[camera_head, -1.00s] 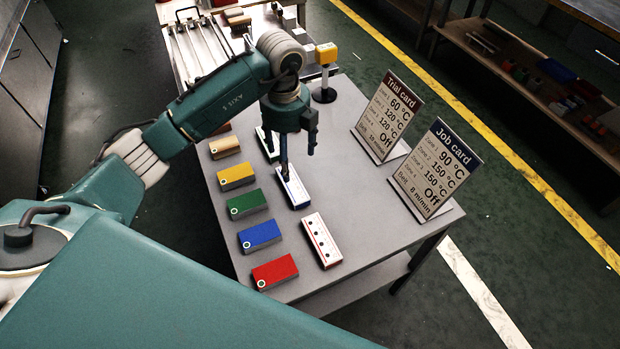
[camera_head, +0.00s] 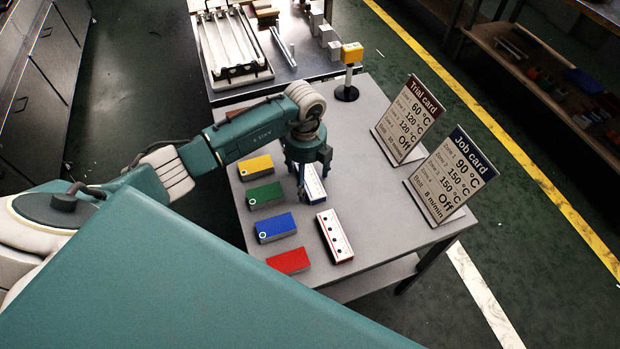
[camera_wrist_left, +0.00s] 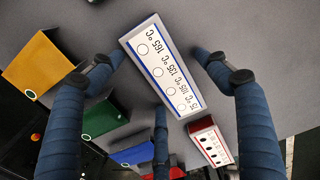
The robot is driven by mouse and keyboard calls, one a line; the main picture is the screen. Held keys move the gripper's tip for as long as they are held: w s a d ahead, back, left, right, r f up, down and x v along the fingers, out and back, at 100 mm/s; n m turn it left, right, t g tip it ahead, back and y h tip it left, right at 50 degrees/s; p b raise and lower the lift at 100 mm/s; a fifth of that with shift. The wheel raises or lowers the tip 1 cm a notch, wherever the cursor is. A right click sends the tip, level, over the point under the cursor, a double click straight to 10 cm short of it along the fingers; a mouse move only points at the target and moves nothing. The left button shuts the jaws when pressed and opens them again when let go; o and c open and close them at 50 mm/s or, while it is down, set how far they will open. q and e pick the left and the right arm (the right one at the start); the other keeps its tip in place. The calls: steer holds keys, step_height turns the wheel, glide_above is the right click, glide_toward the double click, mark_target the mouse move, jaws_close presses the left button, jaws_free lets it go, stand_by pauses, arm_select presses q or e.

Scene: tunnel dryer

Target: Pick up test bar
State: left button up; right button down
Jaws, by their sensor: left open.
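A white bar with blue edges (camera_head: 314,184) lies flat on the grey table, partly hidden by my left gripper in the head view. In the left wrist view this bar (camera_wrist_left: 162,66) shows round marks and temperatures from 165 to 75 °C. A second white bar, with red edges and dark dots (camera_head: 335,237), lies nearer the front; it also shows in the left wrist view (camera_wrist_left: 209,142). My left gripper (camera_head: 304,187) is open and empty, pointing down over the blue-edged bar, with fingers on either side of it in the wrist view. Contact cannot be told.
Yellow (camera_head: 256,168), green (camera_head: 265,195), blue (camera_head: 275,227) and red (camera_head: 288,261) blocks line the table's left side. The trial card (camera_head: 408,118) and job card (camera_head: 448,176) stand at the right. A yellow-topped post (camera_head: 351,54) stands at the back. Table space between bars and cards is clear.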

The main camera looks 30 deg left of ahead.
arm_select(q)
steer(key=c, duration=1.3)
steer(key=shift+w+r, duration=0.1)
